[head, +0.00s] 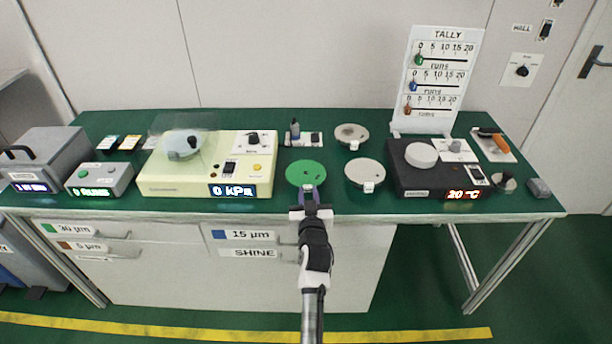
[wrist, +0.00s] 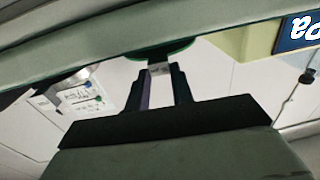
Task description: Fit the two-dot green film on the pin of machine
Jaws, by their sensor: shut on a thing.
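A round green film (head: 306,172) is held at the near edge of the bench by its pale tab. A small dark mark or hole shows on it, but I cannot make out two dots. My gripper (head: 311,198) is shut on the tab at its near side. In the wrist view the fingers (wrist: 158,88) close on the pale tab (wrist: 159,68) below the green disc (wrist: 162,48). The cream machine (head: 165,188) stands left of the film, its display reading 0 kPa. A grey round head (head: 181,146) sits on it under a clear cover; I cannot make out a pin.
Two grey discs, one nearer (head: 365,172) and one farther (head: 351,135), lie right of the film. A black heater (head: 408,182) reading 20 °C stands beyond them. A small bottle (head: 295,130) stands behind the film. Grey boxes (head: 98,180) stand at left.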

